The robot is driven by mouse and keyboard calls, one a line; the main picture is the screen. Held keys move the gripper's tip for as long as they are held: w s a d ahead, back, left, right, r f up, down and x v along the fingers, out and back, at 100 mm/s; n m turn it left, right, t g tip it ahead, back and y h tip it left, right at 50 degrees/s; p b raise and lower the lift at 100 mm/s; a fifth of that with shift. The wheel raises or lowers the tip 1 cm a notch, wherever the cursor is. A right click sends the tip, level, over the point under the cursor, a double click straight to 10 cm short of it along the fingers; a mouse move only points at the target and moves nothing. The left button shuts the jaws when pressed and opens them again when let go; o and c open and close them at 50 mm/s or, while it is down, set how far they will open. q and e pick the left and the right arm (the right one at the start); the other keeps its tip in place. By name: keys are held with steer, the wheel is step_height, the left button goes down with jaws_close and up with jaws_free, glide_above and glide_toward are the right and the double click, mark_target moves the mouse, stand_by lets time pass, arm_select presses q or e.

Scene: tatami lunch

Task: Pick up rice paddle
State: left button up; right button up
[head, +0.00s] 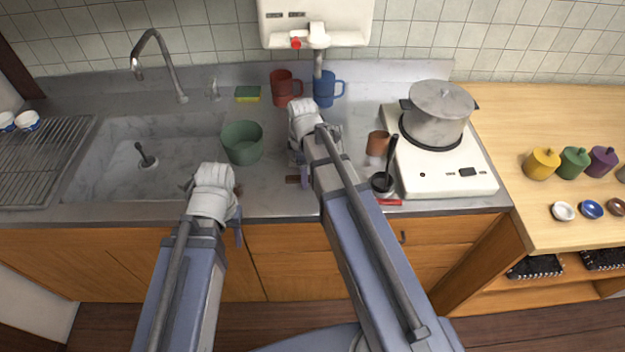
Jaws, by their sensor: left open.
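I cannot clearly make out a rice paddle. My right gripper (302,120) is over the counter further back, near the mugs. Its fingers are hidden by its own wrist, so its opening does not show.
A green pot (242,143) stands by the sink basin (95,180). Red (281,88) and blue (325,91) mugs stand at the back. A black ladle (386,165), a brown cup (377,144) and a stove (455,175) with a lidded pot (437,118) are right of my right arm.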

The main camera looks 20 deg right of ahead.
jaws_close()
stand_by(0.3)
steer(key=shift+r, duration=0.15)
step_height(320, 180, up, 10)
steer(key=p, duration=1)
steer(key=shift+a, duration=0.1)
